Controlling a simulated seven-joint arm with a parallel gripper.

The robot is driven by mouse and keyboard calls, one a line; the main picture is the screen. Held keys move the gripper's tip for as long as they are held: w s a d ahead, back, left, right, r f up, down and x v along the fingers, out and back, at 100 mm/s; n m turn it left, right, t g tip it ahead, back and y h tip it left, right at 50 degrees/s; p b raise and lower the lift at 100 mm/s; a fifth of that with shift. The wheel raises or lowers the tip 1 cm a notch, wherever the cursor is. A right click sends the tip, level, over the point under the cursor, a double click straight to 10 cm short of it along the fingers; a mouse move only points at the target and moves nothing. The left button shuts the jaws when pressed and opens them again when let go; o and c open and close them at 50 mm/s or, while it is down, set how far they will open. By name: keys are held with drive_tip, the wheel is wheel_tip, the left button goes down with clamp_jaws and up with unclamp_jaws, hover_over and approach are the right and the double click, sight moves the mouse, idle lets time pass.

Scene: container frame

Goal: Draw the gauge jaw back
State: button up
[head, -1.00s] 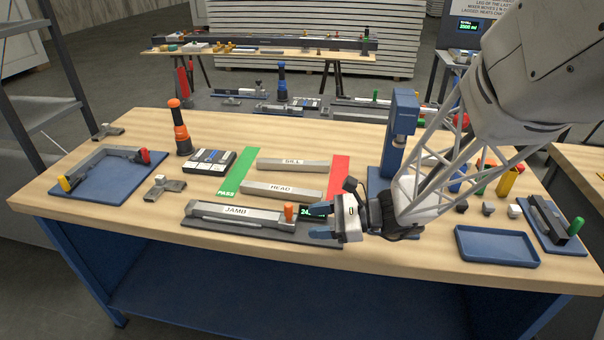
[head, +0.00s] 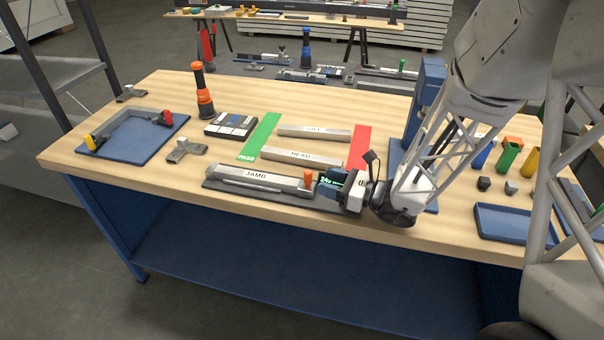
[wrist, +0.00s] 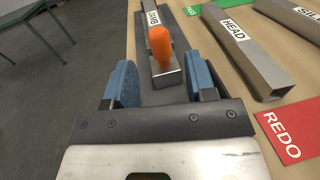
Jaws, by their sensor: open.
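The gauge (head: 215,184) lies along the front of the bench with the grey JAMB bar (head: 262,175) in it. Its jaw, a grey block (wrist: 168,76) with an orange knob (head: 308,178), stands at the bar's right end. The orange knob also shows upright in the wrist view (wrist: 160,45). My gripper (head: 329,187) is at the gauge's right end, pointing left along it. In the wrist view its blue fingers (wrist: 160,76) are open, one to each side of the jaw block. The gauge's small display (head: 329,181) is partly hidden by my gripper.
The HEAD bar (head: 302,158) and SILL bar (head: 314,132) lie behind the gauge, between the green PASS strip (head: 262,136) and the red strip (head: 360,148). A blue press-like stand (head: 426,90) and blue tray (head: 512,224) are to the right.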

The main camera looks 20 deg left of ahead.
sight(302, 184)
drive_tip(key=shift+a, duration=0.15)
drive_tip(key=shift+w+a, duration=0.2)
drive_tip(key=shift+a, duration=1)
drive_tip(key=shift+w+a, duration=0.2)
drive_tip(key=shift+a, duration=1.05)
drive_tip(key=shift+w+a, duration=0.2)
drive_tip(key=shift+a, duration=1)
clamp_jaws()
